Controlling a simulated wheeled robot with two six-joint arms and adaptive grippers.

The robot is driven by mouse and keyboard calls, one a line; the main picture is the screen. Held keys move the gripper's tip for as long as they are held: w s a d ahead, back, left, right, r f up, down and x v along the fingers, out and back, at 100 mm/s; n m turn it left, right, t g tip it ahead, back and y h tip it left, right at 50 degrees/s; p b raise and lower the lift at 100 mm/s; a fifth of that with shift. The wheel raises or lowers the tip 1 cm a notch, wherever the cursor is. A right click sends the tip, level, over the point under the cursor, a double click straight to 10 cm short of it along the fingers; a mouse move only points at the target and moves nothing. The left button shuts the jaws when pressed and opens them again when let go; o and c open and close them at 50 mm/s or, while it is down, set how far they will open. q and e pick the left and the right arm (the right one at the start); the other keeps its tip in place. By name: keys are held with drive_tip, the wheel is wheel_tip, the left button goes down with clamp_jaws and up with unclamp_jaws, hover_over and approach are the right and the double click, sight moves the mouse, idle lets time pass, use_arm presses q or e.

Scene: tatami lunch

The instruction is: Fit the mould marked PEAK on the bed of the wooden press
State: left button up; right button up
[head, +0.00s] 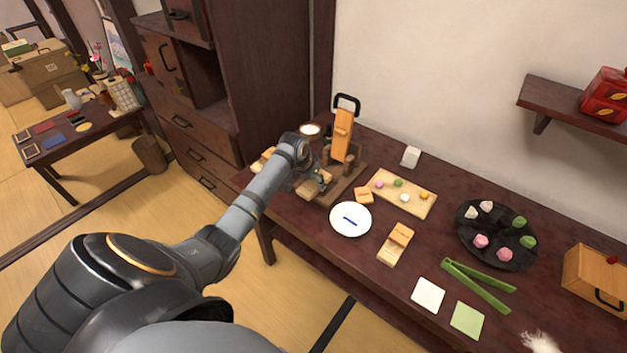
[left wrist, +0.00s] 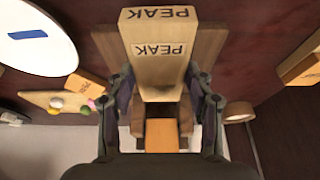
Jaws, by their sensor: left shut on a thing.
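The wooden press (head: 349,187) stands at the back left of the dark table, with its orange lever (head: 343,135) raised and a black handle on top. My left gripper (head: 316,186) is over the front of the press. In the left wrist view the gripper (left wrist: 162,98) is shut on a pale wooden mould (left wrist: 160,75) marked PEAK on two faces. The press base (left wrist: 210,42) shows behind the mould. An orange part of the press (left wrist: 162,135) shows below it. Whether the mould touches the bed is hidden. My right gripper is out of view.
A white plate with a blue stripe (head: 350,230), a small wooden block (head: 363,195) and a board with sweets (head: 385,200) lie right of the press. Farther right are another wooden mould (head: 390,253), green tongs (head: 485,290) and a dark plate (head: 497,253). A round pale-topped container (head: 310,130) stands behind.

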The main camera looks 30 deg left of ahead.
use_arm(q)
drive_tip(key=shift+f+b, duration=0.3)
drive_tip(key=shift+f, duration=0.65)
drive_tip(key=o, duration=1.3)
drive_tip(key=shift+c, duration=0.2)
drive_tip(key=v, duration=1.2)
